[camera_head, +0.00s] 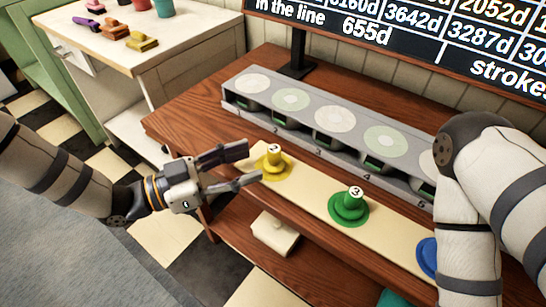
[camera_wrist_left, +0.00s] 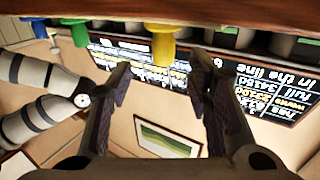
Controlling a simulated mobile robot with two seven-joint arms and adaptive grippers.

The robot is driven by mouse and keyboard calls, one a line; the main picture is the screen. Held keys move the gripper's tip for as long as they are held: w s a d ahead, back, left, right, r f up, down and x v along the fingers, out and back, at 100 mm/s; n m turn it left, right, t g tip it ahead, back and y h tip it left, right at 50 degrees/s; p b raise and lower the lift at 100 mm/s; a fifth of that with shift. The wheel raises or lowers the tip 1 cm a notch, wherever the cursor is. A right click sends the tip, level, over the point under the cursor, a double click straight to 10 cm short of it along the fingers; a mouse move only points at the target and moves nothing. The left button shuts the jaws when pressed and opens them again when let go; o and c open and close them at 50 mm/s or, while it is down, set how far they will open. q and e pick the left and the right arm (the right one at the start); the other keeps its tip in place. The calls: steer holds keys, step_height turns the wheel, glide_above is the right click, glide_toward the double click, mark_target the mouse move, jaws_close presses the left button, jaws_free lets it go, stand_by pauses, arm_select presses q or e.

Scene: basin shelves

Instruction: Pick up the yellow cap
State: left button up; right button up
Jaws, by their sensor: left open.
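The yellow cap (camera_head: 274,164) stands upright on a yellow disc near the left end of a cream strip on the wooden table. It has a white numbered top. My left gripper (camera_head: 246,166) is open just left of it in the head view, with its two fingers pointing toward it. In the left wrist view the yellow cap (camera_wrist_left: 162,42) shows at the top, ahead of and between the open fingers (camera_wrist_left: 164,70). I cannot tell whether the fingers touch it. My right arm shows at the right, but its gripper is out of view.
A green cap (camera_head: 350,203) stands farther right on the strip, and a blue piece (camera_head: 428,252) is partly hidden by my right arm. A long grey rack (camera_head: 310,115) with round discs stands behind them. A pale block (camera_head: 274,235) lies on a lower shelf. A board of numbers (camera_head: 400,38) hangs behind.

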mark_target(274, 149)
arm_select(q)
steer(key=x, duration=0.7)
steer(key=shift+w+a+r, duration=0.15)
steer(key=shift+r, duration=0.05)
jaws_close()
